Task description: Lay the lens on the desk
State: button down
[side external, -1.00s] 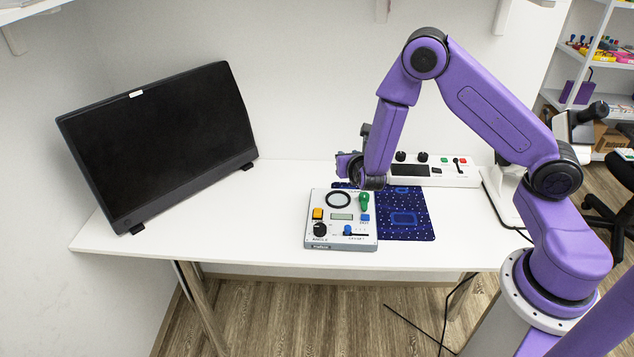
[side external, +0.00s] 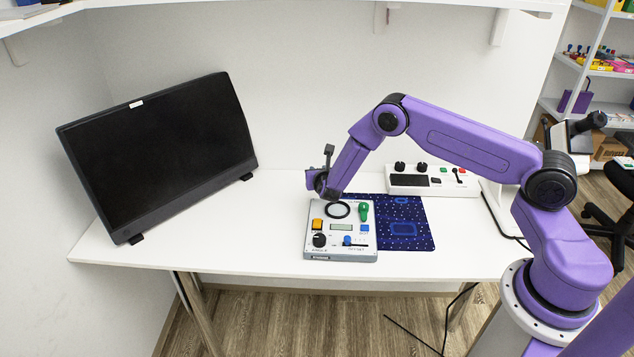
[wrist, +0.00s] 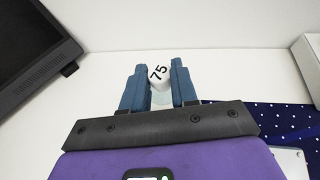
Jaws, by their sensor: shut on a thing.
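In the wrist view my gripper (wrist: 160,88) is shut, with a small pale piece held between its two blue fingers. I take this piece to be the lens (wrist: 158,74); its rounded white end bears a black "75", and a pale, glassy part shows below it. Behind it is the white desk top (wrist: 215,82); I cannot tell the height of the lens above it. In the side view my gripper (side external: 313,180) is over the desk (side external: 250,225), behind the control box, and the lens is hidden there.
A grey control box (side external: 341,253) with knobs and a black ring stands in front of my gripper. A dark blue dotted mat (side external: 415,225) lies right of it, with a white switch panel (side external: 460,187) behind. A black monitor (side external: 160,150) stands left. Desk between monitor and box is bare.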

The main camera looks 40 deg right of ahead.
jog(key=shift+w+f, duration=0.5)
jog(key=shift+f, duration=1.6)
jog(key=shift+f, duration=0.45)
